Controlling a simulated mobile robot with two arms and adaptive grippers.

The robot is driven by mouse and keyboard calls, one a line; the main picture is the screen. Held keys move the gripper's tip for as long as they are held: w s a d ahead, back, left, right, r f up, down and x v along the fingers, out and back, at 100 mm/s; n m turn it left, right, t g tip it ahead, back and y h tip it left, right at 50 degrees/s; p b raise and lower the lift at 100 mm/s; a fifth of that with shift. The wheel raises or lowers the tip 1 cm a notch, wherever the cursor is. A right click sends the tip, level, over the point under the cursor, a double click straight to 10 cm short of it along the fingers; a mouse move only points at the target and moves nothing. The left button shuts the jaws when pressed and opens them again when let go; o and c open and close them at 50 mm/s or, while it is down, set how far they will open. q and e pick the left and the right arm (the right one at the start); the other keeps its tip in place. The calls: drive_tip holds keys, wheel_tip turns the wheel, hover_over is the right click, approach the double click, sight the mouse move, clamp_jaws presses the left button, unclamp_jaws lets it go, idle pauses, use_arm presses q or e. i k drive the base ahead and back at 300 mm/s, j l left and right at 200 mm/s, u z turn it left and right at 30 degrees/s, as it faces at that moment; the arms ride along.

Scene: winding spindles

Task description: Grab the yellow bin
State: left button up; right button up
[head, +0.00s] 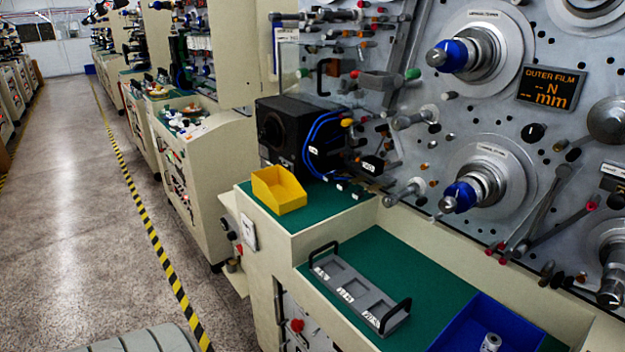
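The yellow bin (279,189) is a small open-topped box with a sloped front. It sits on the green-topped ledge at the left end of the winding machine, near the ledge's left edge. It looks empty, and nothing is touching it from above. Neither of my grippers shows in the head view.
A black box unit with blue cables (290,135) stands just behind the bin. A grey tray with black handles (350,290) lies on the lower green surface, with a blue bin (495,325) to its right. Spindles (470,190) project from the panel. The floor aisle (90,220) at left is clear.

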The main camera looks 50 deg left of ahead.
sight(276, 186)
drive_tip(key=u, duration=1.8)
